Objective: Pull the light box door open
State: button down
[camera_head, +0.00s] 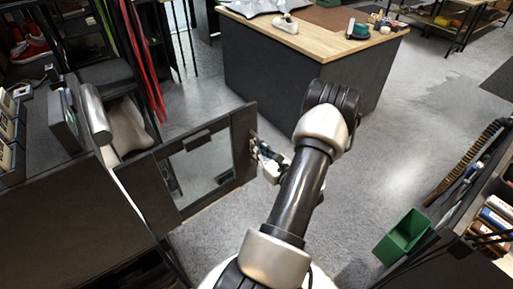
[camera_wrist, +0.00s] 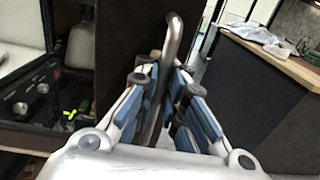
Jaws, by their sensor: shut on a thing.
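The light box door (camera_head: 243,140) is a dark framed panel with a glass pane, standing swung out from the dark cabinet at the left. In the wrist view the door (camera_wrist: 125,40) is a dark upright slab. Its curved metal handle (camera_wrist: 173,38) rises between my blue-padded fingers. My gripper (camera_head: 262,153) is at the door's free right edge, and it also shows in the wrist view (camera_wrist: 168,82), shut on the handle. In the head view the handle is mostly hidden by my gripper.
The opened interior with control knobs (camera_wrist: 20,108) shows left of the door. A wood-topped workbench (camera_head: 345,45) stands behind. A green bin (camera_head: 403,236) and a shelf are at the right. Grey floor (camera_head: 395,125) is clear between the door and the shelf.

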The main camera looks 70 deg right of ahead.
jog(key=c, duration=2)
grip_release()
jog(key=shift+o, duration=0.2)
jog(key=shift+s, duration=0.1)
jog(key=v, duration=1.2)
